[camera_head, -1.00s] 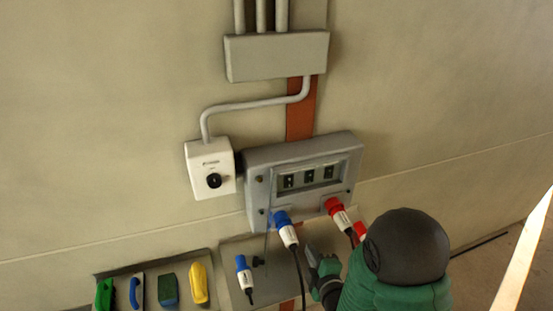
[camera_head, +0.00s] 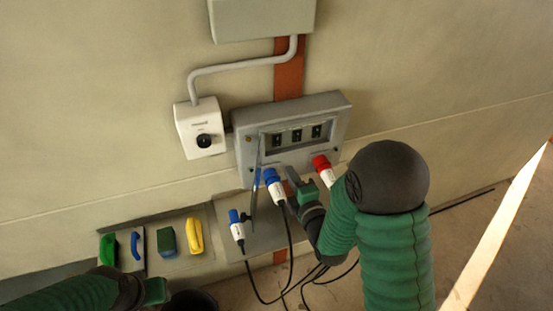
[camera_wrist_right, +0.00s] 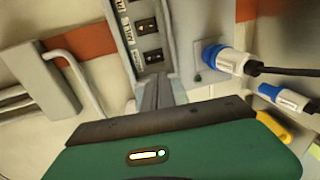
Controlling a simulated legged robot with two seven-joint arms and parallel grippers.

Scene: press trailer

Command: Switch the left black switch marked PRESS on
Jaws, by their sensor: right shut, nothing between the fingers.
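The grey switch panel (camera_head: 243,150) on the wall holds a row of three black switches in a recessed window. The left black switch (camera_head: 277,139) is at the row's left end; it also shows in the right wrist view (camera_wrist_right: 153,55). Its marking is too small to read. My right gripper (camera_head: 292,176) is shut and empty just below the panel, partly behind the blue plug.
A blue plug (camera_head: 275,186) and a red plug (camera_head: 324,169) stick out below the panel, with black cables hanging. A thin bluish strip (camera_head: 256,175) stands at the panel's lower left. A white box with a black knob (camera_head: 204,141) is left. Tools including a yellow one (camera_head: 195,236) lie lower left.

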